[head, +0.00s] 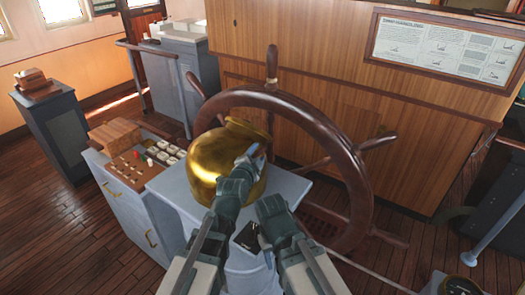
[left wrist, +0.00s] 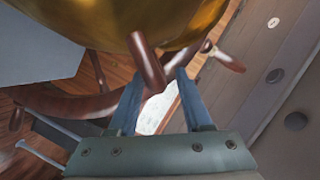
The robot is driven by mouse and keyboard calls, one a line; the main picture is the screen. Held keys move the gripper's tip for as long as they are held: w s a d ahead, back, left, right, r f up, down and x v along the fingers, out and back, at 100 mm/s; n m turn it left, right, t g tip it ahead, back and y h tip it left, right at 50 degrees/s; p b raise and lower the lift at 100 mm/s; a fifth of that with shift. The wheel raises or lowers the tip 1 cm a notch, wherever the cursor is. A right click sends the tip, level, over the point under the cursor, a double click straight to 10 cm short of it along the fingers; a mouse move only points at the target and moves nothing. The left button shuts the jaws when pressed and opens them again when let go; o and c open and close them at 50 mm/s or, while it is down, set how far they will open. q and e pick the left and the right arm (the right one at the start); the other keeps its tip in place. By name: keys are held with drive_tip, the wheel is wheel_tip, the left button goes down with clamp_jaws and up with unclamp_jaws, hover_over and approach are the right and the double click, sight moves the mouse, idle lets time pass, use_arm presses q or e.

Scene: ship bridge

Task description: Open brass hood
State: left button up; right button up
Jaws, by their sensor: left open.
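The wooden ship's wheel (head: 352,175) rings the hood's right side, close to my arms. A grey console (head: 125,205) with buttons stands at left, with a wooden box (head: 115,135) on it. A panelled wall (head: 330,110) stands behind. The floor at lower left is clear.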

use_arm(q)
drive_tip(key=shift+x, duration=1.85)
drive_tip(key=shift+f, duration=0.1)
drive_tip(key=shift+c, duration=0.2)
clamp_jaws()
drive_tip(key=shift+a, duration=0.1)
